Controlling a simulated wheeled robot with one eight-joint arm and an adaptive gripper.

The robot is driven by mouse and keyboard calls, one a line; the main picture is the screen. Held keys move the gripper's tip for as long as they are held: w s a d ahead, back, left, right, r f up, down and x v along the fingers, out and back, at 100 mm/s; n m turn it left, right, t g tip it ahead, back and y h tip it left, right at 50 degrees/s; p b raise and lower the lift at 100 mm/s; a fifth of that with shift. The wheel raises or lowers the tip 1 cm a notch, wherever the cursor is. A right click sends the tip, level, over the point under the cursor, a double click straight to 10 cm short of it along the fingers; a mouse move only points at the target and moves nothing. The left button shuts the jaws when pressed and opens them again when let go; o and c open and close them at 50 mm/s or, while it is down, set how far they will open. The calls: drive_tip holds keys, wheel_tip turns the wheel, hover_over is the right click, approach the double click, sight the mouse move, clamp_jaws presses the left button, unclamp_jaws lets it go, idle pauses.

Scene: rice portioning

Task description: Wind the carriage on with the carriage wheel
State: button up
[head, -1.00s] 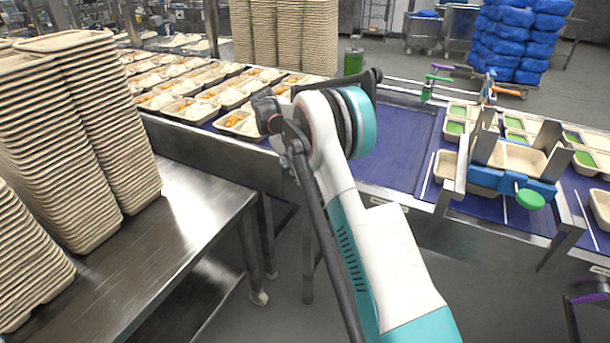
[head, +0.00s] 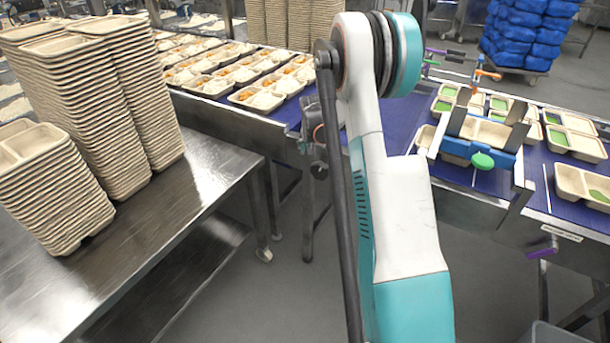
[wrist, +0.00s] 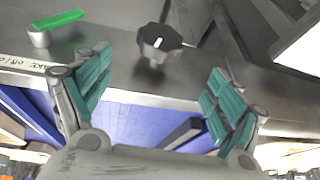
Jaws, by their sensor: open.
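In the wrist view a black lobed knob (wrist: 160,42) with a white mark stands on a metal rail, possibly the carriage wheel. My gripper (wrist: 159,72) is open and empty, its teal-padded fingers spread either side below the knob, apart from it. A green lever (wrist: 62,18) with a printed label beside it sits on the same rail at left. In the head view the blue carriage (head: 506,158) with upright metal plates spans the right-hand conveyor; a round green knob (head: 482,160) is on its front. My gripper cannot be made out in the head view.
The blue conveyor (head: 400,112) carries filled trays (head: 262,98) at left and green-portioned trays (head: 572,138) at right. Stacks of empty trays (head: 95,100) stand on a steel table (head: 215,165) at left. A purple handle (head: 543,251) sticks out at lower right.

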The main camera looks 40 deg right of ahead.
sight(320, 170)
drive_tip(key=shift+m, duration=0.5)
drive_tip(key=b+x, duration=0.4)
drive_tip(key=x, duration=0.9)
drive_tip(key=shift+d+f, duration=0.15)
drive_tip(key=shift+c, duration=0.2)
drive_tip(key=c, duration=1)
